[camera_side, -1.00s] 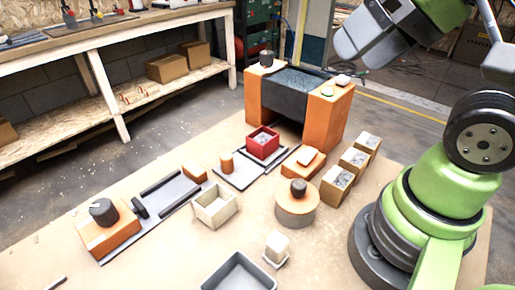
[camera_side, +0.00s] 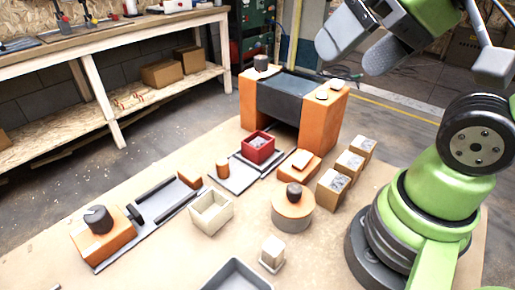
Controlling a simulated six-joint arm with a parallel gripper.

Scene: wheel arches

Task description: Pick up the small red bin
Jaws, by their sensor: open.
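The small red bin (camera_side: 257,148) stands upright near the middle of the table, on the far end of a flat grey plate (camera_side: 233,174). Some grey contents show inside it. My gripper (camera_side: 345,45) is at the top right, high above the table and well apart from the bin. Its two thick grey fingers are spread, with nothing between them.
An orange arch with a dark grey top (camera_side: 281,96) stands just behind the bin. An orange block (camera_side: 299,166) and a round orange-topped stand (camera_side: 292,209) are to its right and front. A cream open box (camera_side: 211,212) is in front. Several small boxes (camera_side: 333,187) stand at right.

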